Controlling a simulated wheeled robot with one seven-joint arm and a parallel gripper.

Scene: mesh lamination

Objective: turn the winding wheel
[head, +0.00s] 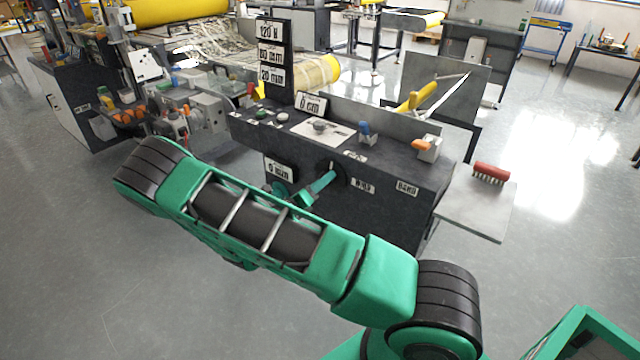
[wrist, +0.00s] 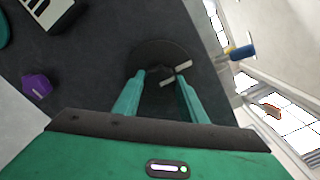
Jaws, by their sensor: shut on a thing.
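The winding wheel (head: 341,174) is a small dark disc on the front of the dark cabinet, beside a white label that seems to read WIND (head: 362,185). My gripper (head: 326,181) reaches the wheel from the front left. The exact contact is small and partly hidden by the fingers.
The cabinet top (head: 385,146) carries knobs, labels and an orange-handled switch (head: 424,146). A grey side shelf (head: 478,208) with a red brush (head: 491,173) juts out at right. Rolls and mesh (head: 215,45) lie behind. The floor (head: 80,260) at left is clear.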

